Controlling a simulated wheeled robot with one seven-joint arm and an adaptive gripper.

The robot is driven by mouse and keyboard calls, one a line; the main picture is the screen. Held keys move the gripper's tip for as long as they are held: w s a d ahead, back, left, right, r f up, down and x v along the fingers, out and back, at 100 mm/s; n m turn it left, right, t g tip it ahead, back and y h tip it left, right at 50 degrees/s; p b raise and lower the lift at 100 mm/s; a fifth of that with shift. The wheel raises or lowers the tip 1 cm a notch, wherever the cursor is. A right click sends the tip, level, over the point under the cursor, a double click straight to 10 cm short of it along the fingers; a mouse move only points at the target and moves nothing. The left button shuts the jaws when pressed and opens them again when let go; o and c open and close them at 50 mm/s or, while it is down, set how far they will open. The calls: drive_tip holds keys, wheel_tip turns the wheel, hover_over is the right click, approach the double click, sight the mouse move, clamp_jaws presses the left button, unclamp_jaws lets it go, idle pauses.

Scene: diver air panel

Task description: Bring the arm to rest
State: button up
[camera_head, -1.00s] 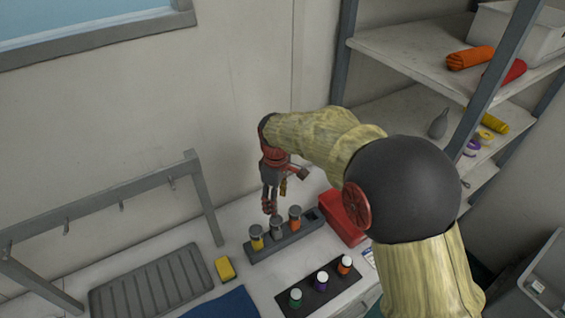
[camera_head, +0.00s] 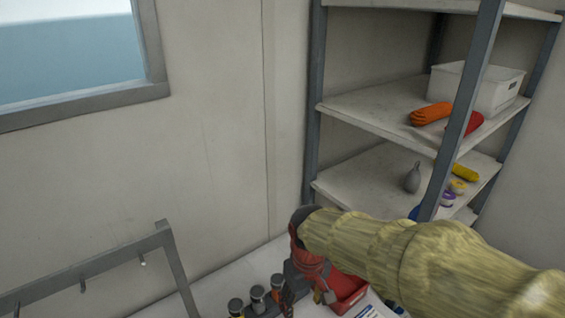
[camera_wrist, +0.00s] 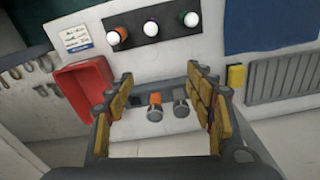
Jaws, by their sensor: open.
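My gripper (camera_wrist: 163,108) is open in the wrist view, its yellow-padded fingers spread wide with nothing held between them. Beyond the fingers, an orange-banded bottle (camera_wrist: 155,107) and a grey-capped bottle (camera_wrist: 181,104) stand in a dark rack. In the head view my arm, in a yellowish sleeve, reaches in from the lower right. Its red wrist part (camera_head: 312,268) is above the bench beside the rack, and the fingertips are hard to make out there. Several grey-capped bottles (camera_head: 257,293) show at the bottom edge of the head view.
A red tray (camera_wrist: 82,90) lies beside the rack. A yellow sponge-like block (camera_wrist: 236,76) and a grey ribbed mat (camera_wrist: 284,75) lie on the bench. A shelf unit (camera_head: 375,100) stands right; a hook rail (camera_head: 90,262) stands left.

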drive_tip(key=s+d+r+m+t+b, duration=0.2)
drive_tip(key=s+d+b, duration=0.1)
drive_tip(key=s+d, duration=0.3)
drive_tip(key=s+d+r+m+t+b, duration=0.2)
drive_tip(key=s+d+m+t+b, duration=0.1)
drive_tip(key=s+d, duration=0.4)
drive_tip(key=shift+d+b, duration=0.4)
drive_tip(key=shift+d, duration=0.2)
